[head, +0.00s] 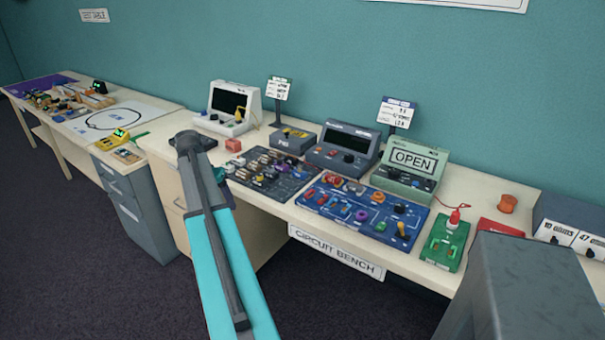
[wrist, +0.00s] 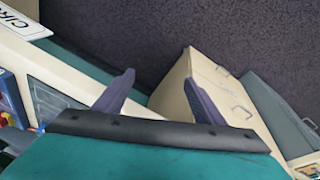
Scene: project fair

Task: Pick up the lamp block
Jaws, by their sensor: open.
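I cannot tell for certain which piece is the lamp block. Several small coloured blocks sit on the blue board (head: 337,219) and on the dark board (head: 290,190) on the circuit bench in the head view. In the wrist view my gripper (wrist: 159,61) is open, its two purple-grey fingers apart with nothing between them. It points down past the bench's front edge toward the dark carpet and drawer cabinets. In the head view my arm reaches to the left of the boards, and the fingers cannot be made out there.
Behind the boards stand a white device (head: 233,107), a grey device (head: 343,148) and a green "OPEN" device (head: 409,168). A green module (head: 445,243) with a red lead lies at right. A red block (head: 233,145) sits near my arm. A grey cabinet (head: 136,215) stands left.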

